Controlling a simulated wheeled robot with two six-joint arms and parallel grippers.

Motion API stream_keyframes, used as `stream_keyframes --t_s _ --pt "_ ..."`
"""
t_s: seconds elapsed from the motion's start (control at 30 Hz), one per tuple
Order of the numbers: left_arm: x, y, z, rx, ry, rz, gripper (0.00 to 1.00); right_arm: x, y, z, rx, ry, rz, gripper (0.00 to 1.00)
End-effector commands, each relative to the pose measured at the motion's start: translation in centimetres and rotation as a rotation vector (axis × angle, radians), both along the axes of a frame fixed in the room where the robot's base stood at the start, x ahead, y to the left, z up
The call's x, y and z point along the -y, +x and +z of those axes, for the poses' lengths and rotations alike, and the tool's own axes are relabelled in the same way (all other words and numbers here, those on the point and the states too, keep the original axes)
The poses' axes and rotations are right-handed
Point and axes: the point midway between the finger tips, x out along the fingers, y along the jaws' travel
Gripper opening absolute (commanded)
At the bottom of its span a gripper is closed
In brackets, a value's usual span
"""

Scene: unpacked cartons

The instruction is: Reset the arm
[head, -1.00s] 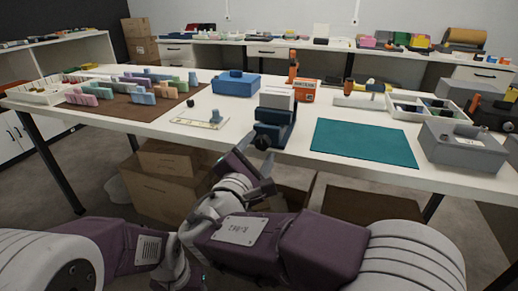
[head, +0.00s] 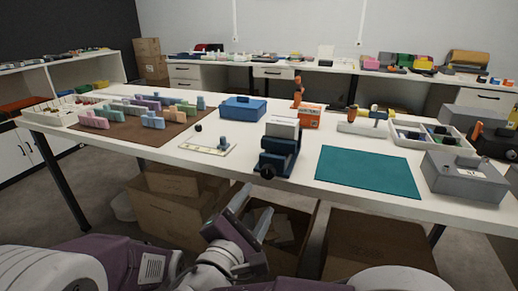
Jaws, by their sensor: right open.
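My right gripper (head: 250,216) is low in the head view, in front of the white table (head: 325,155) and below its front edge. Its two fingers point up and stand apart, with nothing between them. My purple and white arm links fill the bottom of the view. The left gripper does not show.
On the table are a dark blue vise (head: 279,155), a teal mat (head: 366,172), a blue box (head: 243,108), a grey box (head: 464,177) and a brown mat (head: 150,132) with pastel blocks. Open cartons (head: 377,245) stand on the floor under the table, close behind the gripper.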

Motion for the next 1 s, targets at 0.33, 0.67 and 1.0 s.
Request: stream_keyframes --t_s 0.33,0.67,1.0 --pt "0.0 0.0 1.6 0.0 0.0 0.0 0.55 18.6 -4.8 -17.9 -0.627 0.547 -0.689 0.55" --pt "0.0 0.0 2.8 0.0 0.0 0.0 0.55 19.7 -11.2 -24.6 -0.542 1.541 -1.321 0.55" --pt "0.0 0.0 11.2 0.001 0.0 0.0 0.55 20.1 -10.4 -16.7 -0.358 1.813 -1.452 0.55"
